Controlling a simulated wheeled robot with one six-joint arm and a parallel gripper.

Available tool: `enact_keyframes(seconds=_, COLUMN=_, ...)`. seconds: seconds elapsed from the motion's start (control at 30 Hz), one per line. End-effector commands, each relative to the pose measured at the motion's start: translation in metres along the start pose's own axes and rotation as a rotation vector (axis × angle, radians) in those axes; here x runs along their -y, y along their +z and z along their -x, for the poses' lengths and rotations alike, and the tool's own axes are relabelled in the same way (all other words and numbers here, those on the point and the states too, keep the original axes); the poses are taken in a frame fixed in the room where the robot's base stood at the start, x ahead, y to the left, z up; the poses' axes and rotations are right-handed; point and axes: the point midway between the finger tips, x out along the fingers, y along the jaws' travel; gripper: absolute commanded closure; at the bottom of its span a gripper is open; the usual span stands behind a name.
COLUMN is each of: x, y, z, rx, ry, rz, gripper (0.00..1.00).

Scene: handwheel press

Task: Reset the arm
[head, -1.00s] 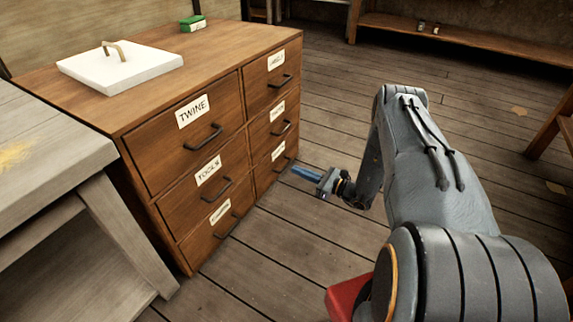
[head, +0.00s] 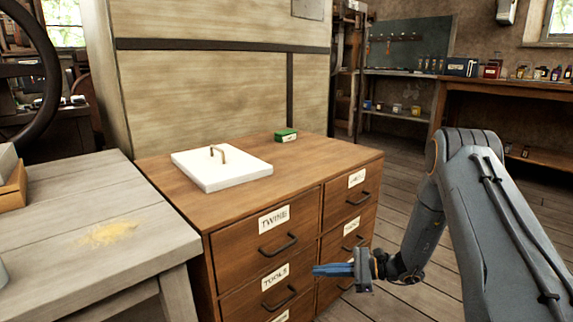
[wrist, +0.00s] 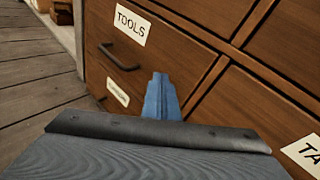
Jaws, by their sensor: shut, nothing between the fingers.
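My gripper (head: 328,270) is shut and empty, its blue fingers pointing left in front of the drawer cabinet (head: 240,214). In the wrist view the closed blue fingers (wrist: 161,97) show against the cabinet's drawer fronts, near the drawer labelled TOOLS (wrist: 131,25). I cannot tell the exact gap to the drawer fronts. The drawers that show all look closed, among them the one labelled TWINE (head: 274,220). My arm reaches in from the right of the head view.
A white lid-like slab with a handle (head: 222,170) and a green box (head: 286,135) lie on the cabinet. A grey wooden bench (head: 70,205) stands at left, with a dark handwheel (head: 48,95) behind. Open floor lies to the right. A workbench (head: 490,86) stands at the back.

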Motion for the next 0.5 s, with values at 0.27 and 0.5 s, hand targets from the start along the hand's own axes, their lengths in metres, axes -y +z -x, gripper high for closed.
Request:
enact_keyframes(seconds=0.27, x=-0.059, y=0.109, z=-0.053, rx=-0.092, ry=0.328, rz=0.221, gripper=1.0)
enact_keyframes(seconds=0.5, x=-0.123, y=0.183, z=-0.072, rx=-0.165, ry=0.579, rz=0.437, gripper=1.0)
